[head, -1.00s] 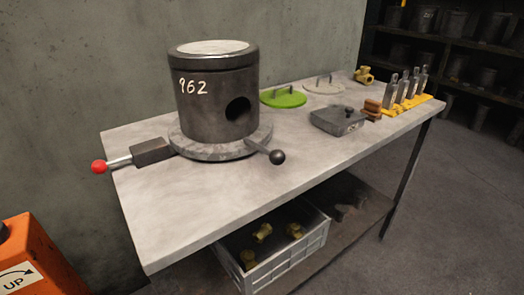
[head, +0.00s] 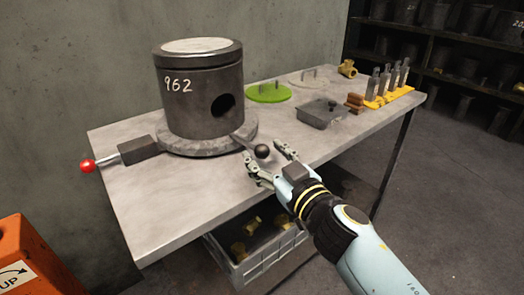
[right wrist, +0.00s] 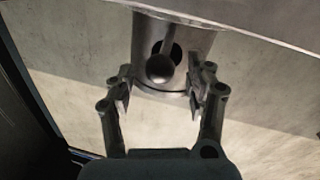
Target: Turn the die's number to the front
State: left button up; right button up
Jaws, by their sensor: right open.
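The die (head: 198,105) is a dark steel cylinder with a pale top disc. It stands upright on a round turntable (head: 180,146). Its number 962 (head: 178,85) shows on the left part of the visible side, and a round hole (head: 222,104) is to the right. A bar handle with a black knob (head: 262,151) sticks out toward the table's front edge. My right gripper (head: 265,158) is open, its fingers around the knob with gaps. In the right wrist view the knob (right wrist: 160,69) lies between the open fingers, with the die (right wrist: 195,42) behind. My left gripper is not in view.
A red-knobbed lever (head: 88,166) sits at the table's left edge. A green lid (head: 268,93), a grey box (head: 325,113) and a yellow rack (head: 390,97) of tools stand to the right. A crate (head: 245,268) is below. The front-left tabletop (head: 165,215) is clear.

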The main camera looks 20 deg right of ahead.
jog(key=shift+w+a, duration=0.2)
jog(key=shift+w, duration=0.8)
jog(key=shift+c, duration=0.3)
grip_shut()
